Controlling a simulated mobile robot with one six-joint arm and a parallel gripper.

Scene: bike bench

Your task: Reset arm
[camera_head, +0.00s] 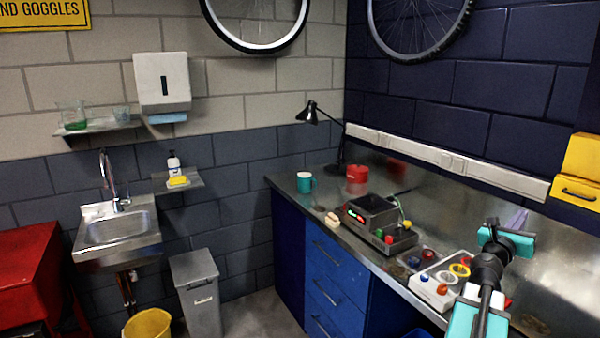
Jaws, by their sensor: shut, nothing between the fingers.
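My arm, teal and black, rises from the bottom right over the workbench. Its far end, with my gripper (507,240), stands above the bench's right part. The gripper looks shut with nothing held; its fingertips are small and hard to make out against the arm. It appears apart from the things on the bench.

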